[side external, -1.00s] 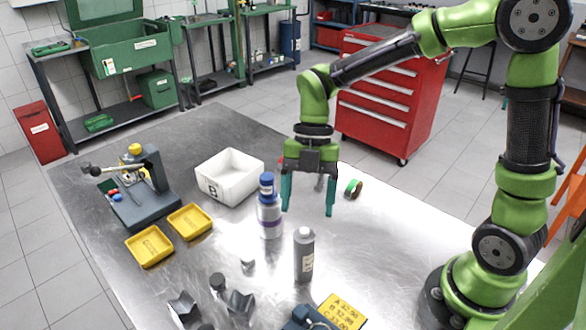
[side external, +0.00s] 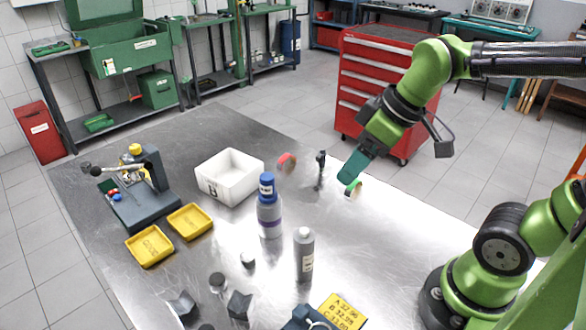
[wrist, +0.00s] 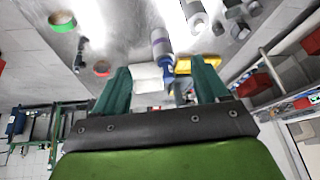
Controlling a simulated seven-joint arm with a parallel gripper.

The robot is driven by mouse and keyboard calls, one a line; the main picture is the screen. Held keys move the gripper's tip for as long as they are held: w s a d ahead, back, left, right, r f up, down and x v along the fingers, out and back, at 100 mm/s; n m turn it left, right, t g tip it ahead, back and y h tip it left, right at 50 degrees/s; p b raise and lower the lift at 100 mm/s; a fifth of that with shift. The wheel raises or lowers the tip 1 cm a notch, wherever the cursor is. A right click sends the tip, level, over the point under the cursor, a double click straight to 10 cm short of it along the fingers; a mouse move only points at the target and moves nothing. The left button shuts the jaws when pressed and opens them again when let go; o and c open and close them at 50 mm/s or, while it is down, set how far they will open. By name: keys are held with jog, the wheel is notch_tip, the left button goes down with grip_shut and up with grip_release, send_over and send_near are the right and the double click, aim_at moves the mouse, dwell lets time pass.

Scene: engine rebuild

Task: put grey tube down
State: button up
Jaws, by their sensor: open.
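The likely grey tube (side external: 304,257), a grey bottle-like tube with a cap, stands upright on the metal table; it also shows near the top of the wrist view (wrist: 194,14). My gripper (side external: 350,170) is behind and right of it, clear of it, tilted towards the lower left. In the side view its fingers overlap each other. In the wrist view my gripper (wrist: 162,82) has two teal fingers spread wide, with nothing held between them.
Around the table (side external: 390,235) stand a blue-capped bottle (side external: 269,212), a white bin (side external: 229,178), two yellow trays (side external: 190,221), a dark upright part (side external: 320,167), a red ring (side external: 287,163) and a green ring (side external: 354,188). The right middle of the table is clear.

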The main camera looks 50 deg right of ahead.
jog(key=m, duration=0.2)
jog(key=s+d+m+t, duration=0.1)
jog(key=m, duration=0.1)
jog(key=s+r+m+t, duration=0.1)
jog(key=m, duration=0.2)
jog(key=shift+d, duration=0.15)
